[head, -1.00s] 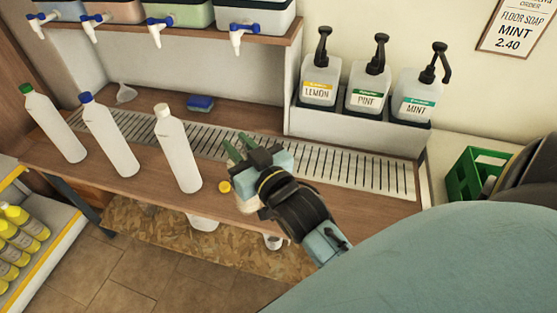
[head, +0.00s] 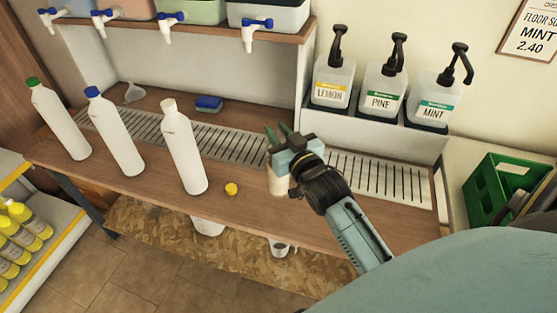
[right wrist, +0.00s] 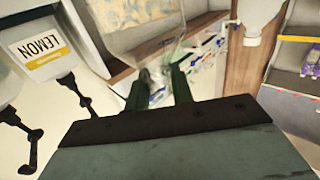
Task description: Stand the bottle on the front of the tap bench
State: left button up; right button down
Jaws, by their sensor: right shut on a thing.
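My right gripper (head: 280,133) is over the bench, its green fingers pointing away toward the back wall. It is shut on a pale bottle (head: 278,183), mostly hidden behind the gripper; only its lower part shows, close above or on the wood, and I cannot tell which. In the right wrist view the fingers (right wrist: 158,88) reach forward with a faint see-through shape between them. My left gripper is not in view.
Three white bottles, with green (head: 60,120), blue (head: 115,135) and white caps (head: 185,150), stand left on the bench. A yellow cap (head: 231,189) lies left of my gripper. A blue sponge (head: 208,103) lies behind. Pump bottles (head: 383,88) and a green crate (head: 490,190) are right.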

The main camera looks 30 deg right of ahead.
notch_tip(320, 180, down, 2)
jog(key=shift+f, duration=0.1)
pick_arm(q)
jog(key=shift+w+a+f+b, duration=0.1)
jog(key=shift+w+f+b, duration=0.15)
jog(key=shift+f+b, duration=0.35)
pick_arm(e)
notch_tip(320, 180, down, 3)
jog(key=shift+r, duration=0.15)
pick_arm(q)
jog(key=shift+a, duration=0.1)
pick_arm(e)
jog(key=c, duration=1.5)
grip_release()
jog(key=shift+f, duration=0.25)
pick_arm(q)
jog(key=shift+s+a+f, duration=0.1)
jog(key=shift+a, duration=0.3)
pick_arm(e)
jog(key=o, duration=0.3)
jog(key=shift+r, duration=0.15)
